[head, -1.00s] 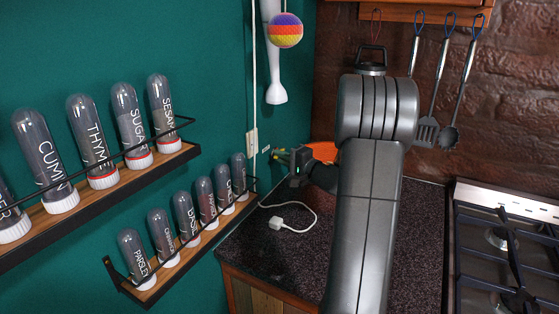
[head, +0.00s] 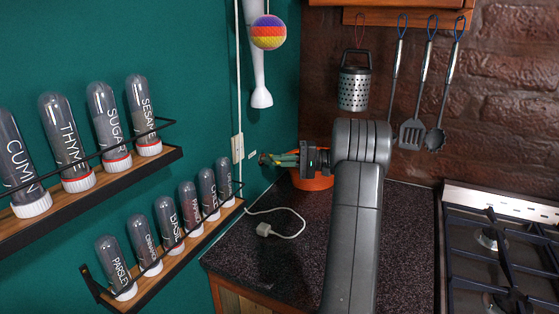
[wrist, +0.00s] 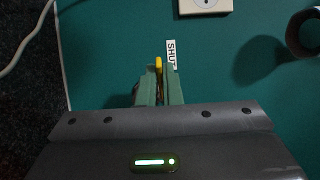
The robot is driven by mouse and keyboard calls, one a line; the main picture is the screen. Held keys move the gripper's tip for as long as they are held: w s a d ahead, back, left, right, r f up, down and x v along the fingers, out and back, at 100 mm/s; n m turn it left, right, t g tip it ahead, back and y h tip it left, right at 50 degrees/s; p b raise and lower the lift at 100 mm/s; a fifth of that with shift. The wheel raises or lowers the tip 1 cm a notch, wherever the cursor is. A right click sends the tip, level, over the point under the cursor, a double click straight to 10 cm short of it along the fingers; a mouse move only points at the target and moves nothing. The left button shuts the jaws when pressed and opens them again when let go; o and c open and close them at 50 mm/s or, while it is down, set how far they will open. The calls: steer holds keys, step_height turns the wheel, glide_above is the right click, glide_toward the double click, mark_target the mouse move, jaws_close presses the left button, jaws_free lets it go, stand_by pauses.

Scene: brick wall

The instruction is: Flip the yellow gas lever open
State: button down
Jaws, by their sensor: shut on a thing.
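The yellow gas lever (wrist: 159,65) shows in the wrist view between the tips of my gripper (wrist: 159,88), in front of the teal wall. My gripper is shut on it. A white "SHUT" label (wrist: 171,53) is on the wall just right of the lever. In the head view my gripper (head: 266,159) reaches left to the teal wall above the counter corner. The lever's base is hidden behind the fingers.
A wall socket (wrist: 206,5) is near the label. A white cable with plug (head: 264,229) lies on the dark counter (head: 300,260). An orange bowl (head: 318,183) sits behind my arm. Spice shelves (head: 175,262) line the left wall; a gas hob (head: 500,250) is at right.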

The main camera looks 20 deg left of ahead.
steer(key=shift+w+d+n+g, duration=0.15)
steer(key=shift+n+g, duration=0.15)
steer(key=shift+g, duration=0.3)
steer(key=c, duration=1.6)
jaws_free()
steer(key=shift+r, duration=0.1)
